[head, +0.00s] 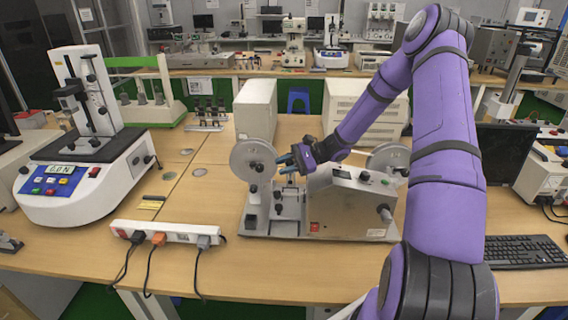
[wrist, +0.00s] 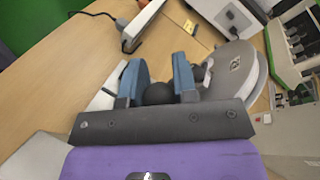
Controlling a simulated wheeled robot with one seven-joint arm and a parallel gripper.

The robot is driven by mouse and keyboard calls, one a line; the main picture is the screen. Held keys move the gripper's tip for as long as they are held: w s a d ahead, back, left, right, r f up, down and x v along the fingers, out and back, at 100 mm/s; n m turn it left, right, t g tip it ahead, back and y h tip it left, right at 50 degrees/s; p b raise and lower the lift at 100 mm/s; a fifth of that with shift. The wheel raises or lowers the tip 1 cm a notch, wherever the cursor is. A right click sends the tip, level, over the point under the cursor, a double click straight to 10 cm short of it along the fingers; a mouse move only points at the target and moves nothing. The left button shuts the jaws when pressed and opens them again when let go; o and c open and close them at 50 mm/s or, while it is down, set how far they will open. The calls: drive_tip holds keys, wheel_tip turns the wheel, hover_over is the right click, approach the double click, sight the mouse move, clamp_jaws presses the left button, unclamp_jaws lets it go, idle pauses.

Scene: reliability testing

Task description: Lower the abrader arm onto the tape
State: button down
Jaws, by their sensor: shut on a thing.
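The abrader machine (head: 345,205) is a grey box on a metal base, with a round reel disc (head: 253,160) at its left and another (head: 387,158) behind its right side. My gripper (head: 286,164) is over the left part of the machine, just right of the left disc. In the wrist view its blue fingers (wrist: 158,80) are closed around a round black knob (wrist: 158,94), which appears to belong to the abrader arm. The rest of that arm is mostly hidden by my gripper. I cannot make out the tape. The left disc also shows in the wrist view (wrist: 232,70), close to the fingers.
A white power strip (head: 168,232) with plugs and cables lies left of the machine. A white test stand (head: 90,150) stands at the far left. White boxes (head: 255,108) stand behind the machine. A keyboard (head: 520,252) lies at the right. The table front is clear.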

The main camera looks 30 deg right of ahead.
drive_tip(key=c, duration=0.9)
unclamp_jaws()
drive_tip(key=s+a+r, duration=0.1)
drive_tip(key=s+r, duration=0.1)
drive_tip(key=s, duration=0.6)
drive_tip(key=s+a+r, duration=0.2)
drive_tip(key=s+r, duration=0.1)
drive_tip(key=s, duration=0.4)
drive_tip(key=shift+s, duration=0.35)
drive_tip(key=shift+a, duration=0.1)
